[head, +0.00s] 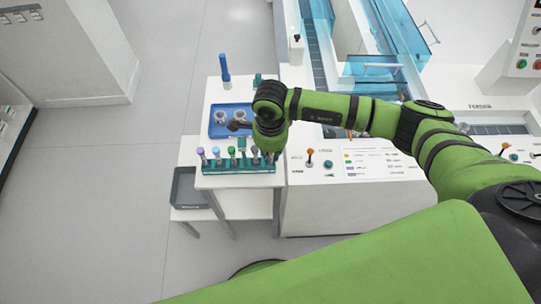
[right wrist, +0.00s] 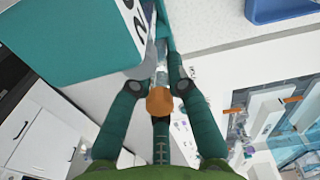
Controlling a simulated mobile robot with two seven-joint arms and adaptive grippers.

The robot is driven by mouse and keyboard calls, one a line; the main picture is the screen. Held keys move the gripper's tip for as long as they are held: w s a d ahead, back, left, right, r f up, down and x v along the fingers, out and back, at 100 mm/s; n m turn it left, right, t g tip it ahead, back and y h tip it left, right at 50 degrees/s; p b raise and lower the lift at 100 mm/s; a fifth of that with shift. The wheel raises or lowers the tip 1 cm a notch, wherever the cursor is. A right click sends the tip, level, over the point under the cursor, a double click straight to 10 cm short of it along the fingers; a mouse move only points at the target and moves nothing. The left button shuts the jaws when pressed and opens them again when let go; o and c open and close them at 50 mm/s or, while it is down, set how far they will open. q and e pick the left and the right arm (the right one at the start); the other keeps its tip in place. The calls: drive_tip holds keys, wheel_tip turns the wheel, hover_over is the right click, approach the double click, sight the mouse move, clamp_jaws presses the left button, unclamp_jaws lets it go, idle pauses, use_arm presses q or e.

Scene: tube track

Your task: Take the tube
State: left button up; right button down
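A teal tube rack (head: 238,167) stands along the front edge of a white table, holding several tubes with purple, green and pale caps. My right gripper (right wrist: 158,82) hangs over the rack's right end; in the head view my own wrist mostly covers it. In the right wrist view, an orange-capped tube (right wrist: 160,101) lies between its dark teal fingers, with gaps visible beside the cap. The fingers look open around the tube, not closed on it. The rack also shows large at upper left in that view (right wrist: 85,40). My left gripper is not in view.
A blue tray (head: 215,131) with round holders sits behind the rack. A blue upright tube (head: 225,68) stands farther back. A grey bin (head: 188,187) is on a lower shelf at left. A white machine with a control panel (head: 350,165) adjoins at right.

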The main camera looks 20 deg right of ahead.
idle(0.3)
drive_tip(key=shift+w+r+b, duration=0.1)
drive_tip(key=shift+r+b, duration=0.2)
drive_tip(key=shift+r, duration=0.2)
drive_tip(key=r+b, duration=0.1)
drive_tip(key=d+r, duration=0.1)
drive_tip(key=r, duration=0.1)
drive_tip(key=shift+r+b, duration=0.15)
drive_tip(key=shift+b, duration=0.25)
drive_tip(key=s+d+r+b, duration=0.3)
drive_tip(key=d+r, duration=0.3)
drive_tip(key=d, duration=0.4)
drive_tip(key=shift+s+r, duration=0.15)
drive_tip(key=shift+r, duration=0.25)
